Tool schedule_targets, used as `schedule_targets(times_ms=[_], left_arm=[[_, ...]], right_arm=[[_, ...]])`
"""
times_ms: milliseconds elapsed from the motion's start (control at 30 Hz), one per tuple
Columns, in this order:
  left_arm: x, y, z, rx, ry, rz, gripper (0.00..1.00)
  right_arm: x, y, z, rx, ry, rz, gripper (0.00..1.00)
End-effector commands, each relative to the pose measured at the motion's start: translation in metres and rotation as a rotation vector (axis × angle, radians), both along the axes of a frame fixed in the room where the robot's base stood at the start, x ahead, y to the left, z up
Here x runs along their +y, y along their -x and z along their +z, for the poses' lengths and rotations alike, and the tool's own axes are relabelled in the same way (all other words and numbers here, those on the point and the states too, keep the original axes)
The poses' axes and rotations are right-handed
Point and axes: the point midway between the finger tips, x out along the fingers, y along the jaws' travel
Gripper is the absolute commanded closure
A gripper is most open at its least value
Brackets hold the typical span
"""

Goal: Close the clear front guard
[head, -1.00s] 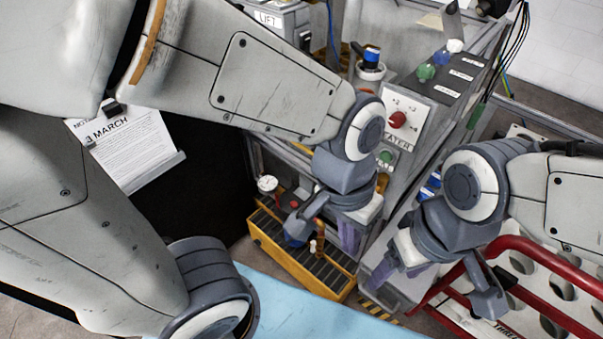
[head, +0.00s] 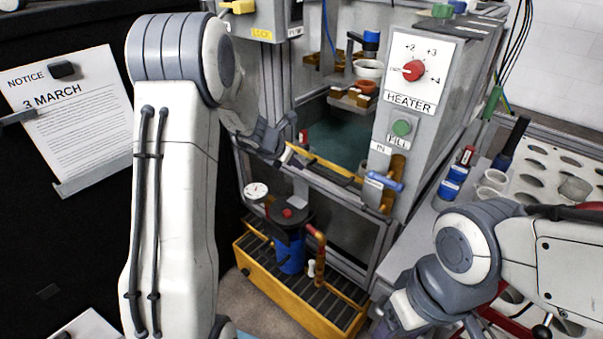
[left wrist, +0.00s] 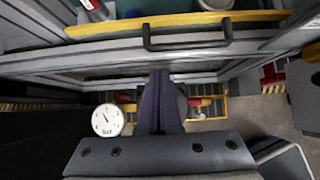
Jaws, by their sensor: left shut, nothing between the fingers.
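The machine's front has an opening with a teal inside, with a yellow strip (head: 325,165) along its lower edge. In the left wrist view this yellow strip (left wrist: 180,22) runs across the top, with a dark U-shaped handle (left wrist: 188,40) near a grey frame (left wrist: 60,62). The guard's clear pane is hard to make out, and I cannot tell its exact position. My left gripper (left wrist: 161,75) is shut and empty, its fingertips just below the handle in that view. In the head view the left wrist is at the opening's left side. My right gripper (head: 398,318) is low at right, its fingers partly cut off.
A gauge (head: 256,191) and a blue cylinder (head: 290,255) stand below the opening, above a yellow grated tray (head: 300,290). The heater panel (head: 415,75) stands to the right. A perforated rack (head: 545,180) is at far right. A notice (head: 75,120) hangs at left.

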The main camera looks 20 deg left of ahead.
Motion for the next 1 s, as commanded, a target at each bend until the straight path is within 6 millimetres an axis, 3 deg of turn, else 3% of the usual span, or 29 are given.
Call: schedule_targets(times_ms=[200,400,1000], left_arm=[[-0.011,-0.024,-0.036,0.003,-0.002,-0.007,1.00],[-0.017,-0.042,-0.057,0.002,-0.001,-0.007,1.00],[-0.020,-0.049,-0.061,0.000,-0.003,-0.008,1.00]], right_arm=[[0.000,0.000,-0.015,0.000,0.000,0.000,0.31],[0.000,0.000,-0.021,0.000,0.000,0.000,0.31],[0.000,0.000,-0.021,0.000,0.000,0.000,0.31]])
